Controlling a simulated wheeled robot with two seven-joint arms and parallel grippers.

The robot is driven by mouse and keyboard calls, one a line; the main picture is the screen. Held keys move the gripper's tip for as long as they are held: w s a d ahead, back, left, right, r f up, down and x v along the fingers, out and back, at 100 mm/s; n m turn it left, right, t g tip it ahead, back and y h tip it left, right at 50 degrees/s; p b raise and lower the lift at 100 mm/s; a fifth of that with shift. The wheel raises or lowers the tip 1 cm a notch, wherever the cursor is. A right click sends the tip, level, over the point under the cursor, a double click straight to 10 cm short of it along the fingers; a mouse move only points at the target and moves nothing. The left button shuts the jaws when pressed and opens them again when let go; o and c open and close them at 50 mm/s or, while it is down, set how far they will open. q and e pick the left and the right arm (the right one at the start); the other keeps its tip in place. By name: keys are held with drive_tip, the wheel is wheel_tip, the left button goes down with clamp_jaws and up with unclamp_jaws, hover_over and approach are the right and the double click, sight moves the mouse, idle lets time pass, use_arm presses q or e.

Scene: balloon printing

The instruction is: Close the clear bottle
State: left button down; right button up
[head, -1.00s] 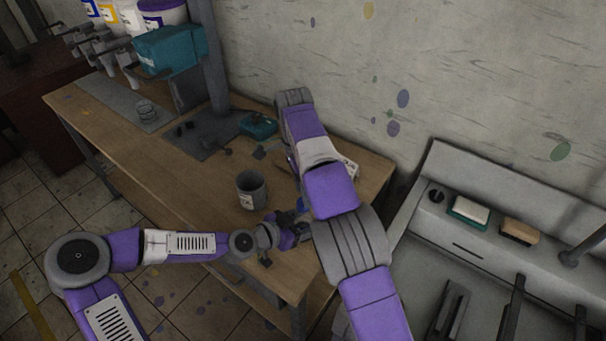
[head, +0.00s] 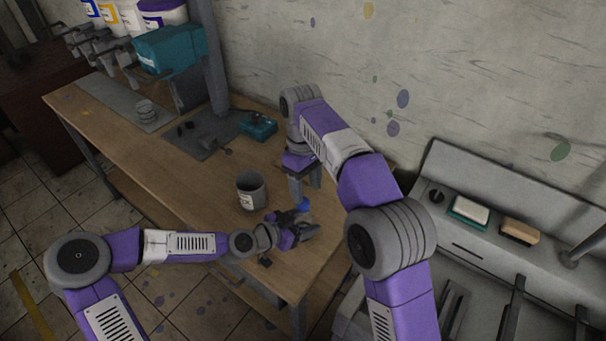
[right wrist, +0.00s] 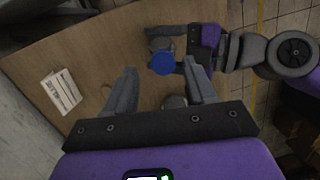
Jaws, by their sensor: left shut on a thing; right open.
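The blue cap (head: 304,205) shows at the near end of the wooden bench, at my left gripper. In the right wrist view the cap is a round blue disc (right wrist: 162,63) seen from above. A greyish body beside it may be the clear bottle; how the cap sits on it I cannot tell. My left gripper (head: 298,224) is shut on the bottle, which its fingers mostly hide. My right gripper (head: 306,182) points down, open and empty, above the cap. In the right wrist view the cap lies between the fingertips of this gripper (right wrist: 160,66), apart from them.
A grey cup with a label (head: 251,192) stands left of the grippers on the bench (head: 200,185). A teal box (head: 258,126) lies near the wall. A white labelled box (right wrist: 61,91) lies on the bench. A sink unit is at right.

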drive_tip(key=n, duration=0.3)
drive_tip(key=r+n, duration=0.1)
drive_tip(key=n, duration=0.2)
drive_tip(key=shift+n, duration=0.3)
drive_tip(key=n, duration=0.3)
drive_tip(key=shift+s+a+r+n+t, duration=0.1)
drive_tip(key=shift+a+r+n+t, duration=0.05)
drive_tip(key=shift+r+n+t, duration=0.25)
drive_tip(key=n, duration=0.2)
drive_tip(key=r+n, duration=0.1)
drive_tip(key=n, duration=0.1)
drive_tip(key=shift+a, duration=0.1)
drive_tip(key=n, duration=0.2)
drive_tip(key=r+n+t, duration=0.1)
drive_tip(key=n, duration=0.1)
drive_tip(key=shift+a+n+y, duration=0.15)
drive_tip(key=shift+n+y, duration=0.15)
drive_tip(key=shift+n, duration=0.1)
drive_tip(key=shift+f, duration=4.05)
